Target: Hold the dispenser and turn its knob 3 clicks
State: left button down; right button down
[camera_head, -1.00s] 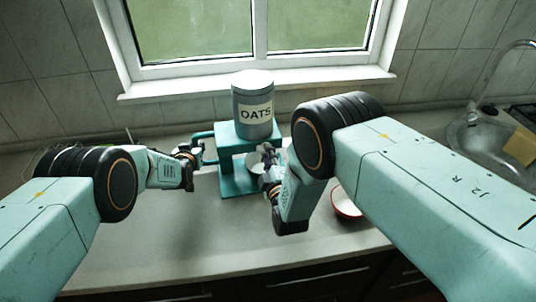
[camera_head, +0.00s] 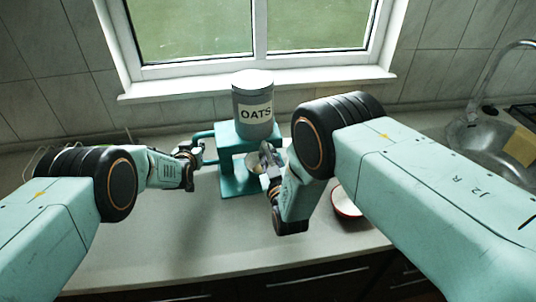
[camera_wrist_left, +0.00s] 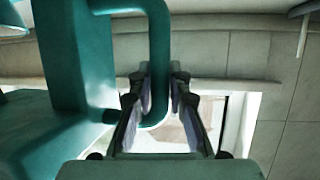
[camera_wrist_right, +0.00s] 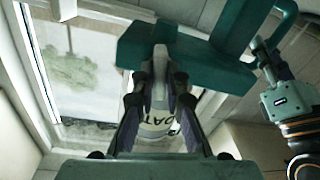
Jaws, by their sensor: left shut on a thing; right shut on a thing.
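The dispenser is a teal stand (camera_head: 226,160) with a grey canister (camera_head: 252,106) labelled OATS on top. It stands upright on the counter. My left gripper (camera_head: 197,156) is shut on the teal side handle (camera_wrist_left: 158,45), which passes between its fingers in the left wrist view. My right gripper (camera_head: 268,160) is at the front of the stand, below the canister. In the right wrist view its fingers (camera_wrist_right: 160,75) are closed around a pale grey knob (camera_wrist_right: 160,62), mostly hidden by them.
A white bowl with a red rim (camera_head: 345,204) stands right of the dispenser, partly hidden by my right arm. A sink (camera_head: 482,145) with a tap is at far right. The window sill (camera_head: 330,81) is behind. The front counter is clear between my arms.

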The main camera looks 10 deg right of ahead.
jog(key=m, duration=0.5)
jog(key=shift+f+m, duration=0.1)
jog(key=shift+m, duration=0.2)
jog(key=m, duration=0.9)
jog(key=shift+s, duration=0.1)
jog(key=m, duration=0.4)
jog(key=shift+m, duration=0.3)
jog(key=m, duration=1.3)
jog(key=shift+m, duration=2.4)
jog(key=shift+f, duration=0.1)
